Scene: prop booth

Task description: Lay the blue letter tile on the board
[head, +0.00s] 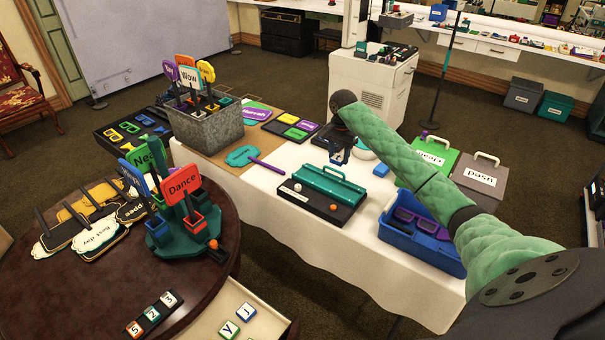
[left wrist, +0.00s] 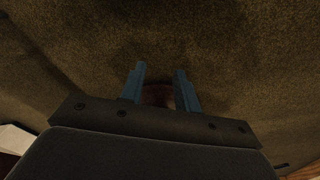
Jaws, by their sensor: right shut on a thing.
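My right gripper (head: 338,148) is over the white-covered table and shut on a small blue-and-white piece (head: 337,157). It looks like a letter tile, but its face is too small to read. Another blue letter tile (head: 246,311), with a white face, lies in an open drawer at the bottom. A black board (head: 310,204) with a teal raised part lies on the white table, nearer than my right gripper. I cannot tell whether it is the task's board. My left gripper (left wrist: 161,88) is open and empty above brown carpet in the left wrist view.
A blue bin (head: 424,246) stands on the white table (head: 290,225), right of the black board. A grey metal box (head: 211,131) of signs stands at the left. A round dark table (head: 95,285) holds more signs. Lidded boxes (head: 482,176) stand behind the arm.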

